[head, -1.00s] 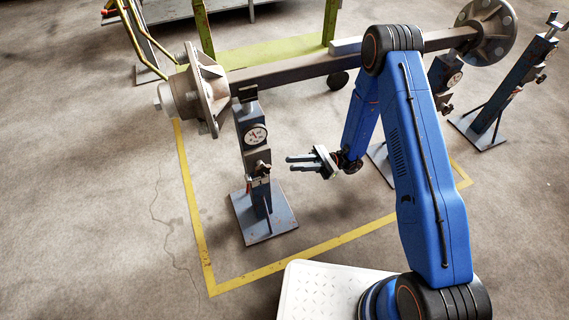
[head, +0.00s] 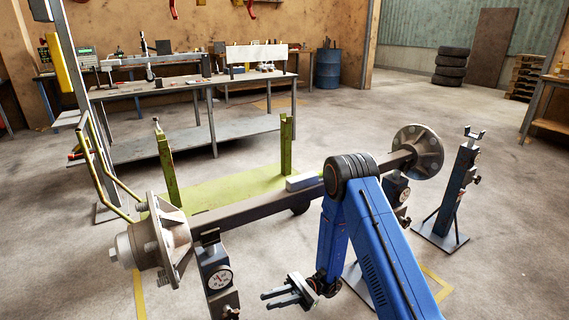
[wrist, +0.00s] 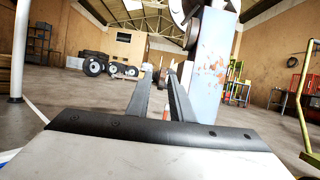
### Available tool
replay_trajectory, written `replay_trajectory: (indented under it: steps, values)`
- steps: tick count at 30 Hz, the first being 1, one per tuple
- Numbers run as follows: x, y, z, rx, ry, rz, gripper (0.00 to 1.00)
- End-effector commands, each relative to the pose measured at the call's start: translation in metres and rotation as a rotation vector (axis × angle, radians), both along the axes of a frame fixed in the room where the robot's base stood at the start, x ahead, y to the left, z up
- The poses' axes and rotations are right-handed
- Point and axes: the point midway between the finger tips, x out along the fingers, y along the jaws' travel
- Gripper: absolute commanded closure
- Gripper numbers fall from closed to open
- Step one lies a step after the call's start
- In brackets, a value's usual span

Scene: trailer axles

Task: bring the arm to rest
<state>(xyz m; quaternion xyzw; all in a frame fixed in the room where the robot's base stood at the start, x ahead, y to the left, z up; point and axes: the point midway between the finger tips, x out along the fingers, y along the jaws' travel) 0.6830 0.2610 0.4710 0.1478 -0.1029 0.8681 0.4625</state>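My arm is blue and folded, with its elbow in front of the axle in the head view. My gripper (head: 267,299) hangs low, just right of the left stand's dial gauge (head: 218,278), with clear space between them in the picture. Its two fingers are apart with nothing between them. In the wrist view the fingers (wrist: 160,72) also show a gap, beside a scuffed grey upright post (wrist: 211,60). The axle (head: 258,207) is a dark beam with a hub (head: 150,243) at its left end and another (head: 417,151) at its right end.
A green frame (head: 222,193) lies behind the axle. Workbenches (head: 185,90), a blue drum (head: 327,69) and stacked tyres (head: 451,66) are farther back. Open floor lies at the right and rear.

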Motion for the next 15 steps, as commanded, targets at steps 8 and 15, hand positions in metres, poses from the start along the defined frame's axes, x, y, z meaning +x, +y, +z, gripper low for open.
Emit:
replay_trajectory:
  steps: [8, 15]
  values:
    - [-0.017, -0.020, 0.059, -0.054, -0.186, 0.084, 0.80]
    - [-0.036, -0.042, 0.100, -0.113, -0.354, 0.153, 0.80]
